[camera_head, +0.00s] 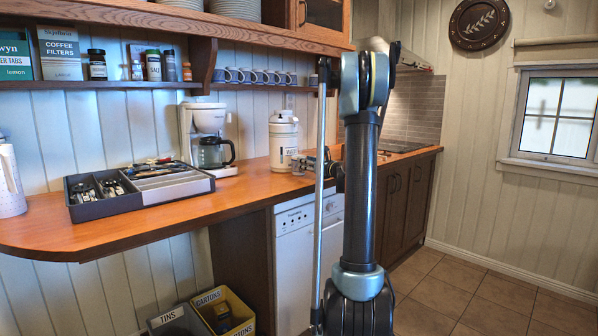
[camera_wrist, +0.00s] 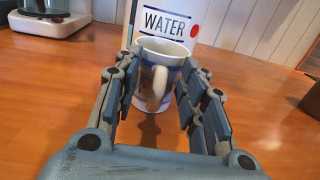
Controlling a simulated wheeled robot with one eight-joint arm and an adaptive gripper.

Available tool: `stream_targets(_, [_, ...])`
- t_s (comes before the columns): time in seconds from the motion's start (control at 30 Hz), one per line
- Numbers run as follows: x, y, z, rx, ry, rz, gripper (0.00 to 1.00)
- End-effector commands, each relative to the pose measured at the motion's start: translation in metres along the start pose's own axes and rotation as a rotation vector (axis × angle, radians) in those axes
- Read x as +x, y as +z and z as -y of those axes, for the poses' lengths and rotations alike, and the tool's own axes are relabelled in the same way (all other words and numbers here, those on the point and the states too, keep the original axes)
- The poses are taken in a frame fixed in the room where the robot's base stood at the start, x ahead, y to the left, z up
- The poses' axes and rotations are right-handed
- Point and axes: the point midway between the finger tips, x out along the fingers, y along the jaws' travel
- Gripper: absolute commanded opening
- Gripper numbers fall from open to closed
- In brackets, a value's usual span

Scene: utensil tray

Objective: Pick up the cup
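A white cup (camera_wrist: 160,58) with a blue band near its rim and a handle turned toward me stands upright in the wrist view. My gripper (camera_wrist: 161,85) has one finger on each side of the cup, and the fingertips overlap its side edges. I cannot tell whether the pads press on it or leave a small gap. A dark shadow lies below the cup; whether its base touches the counter is unclear. In the head view my gripper (camera_head: 308,162) is low over the wooden counter, beside the white canister. I cannot make out the cup clearly there.
The canister labelled WATER (camera_wrist: 172,20) stands close behind the cup; it also shows in the head view (camera_head: 283,139). A coffee maker (camera_head: 208,138) and a utensil tray (camera_head: 140,189) are to the left. Bare counter (camera_wrist: 55,90) lies left of the cup.

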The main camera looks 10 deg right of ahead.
Motion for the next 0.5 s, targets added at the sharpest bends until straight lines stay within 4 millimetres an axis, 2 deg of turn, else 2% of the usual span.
stream_targets(0.13, [-0.0002, 0.0000, 0.0000, 0.000, 0.000, 0.000, 0.38])
stream_targets(0.17, [-0.0003, 0.0000, 0.0000, 0.000, 0.000, 0.000, 0.34])
stream_targets(0.3, [-0.0004, 0.0000, 0.0000, 0.000, 0.000, 0.000, 0.02])
stream_targets(0.5, [-0.0004, 0.0003, 0.0000, 0.000, 0.000, 0.000, 0.00])
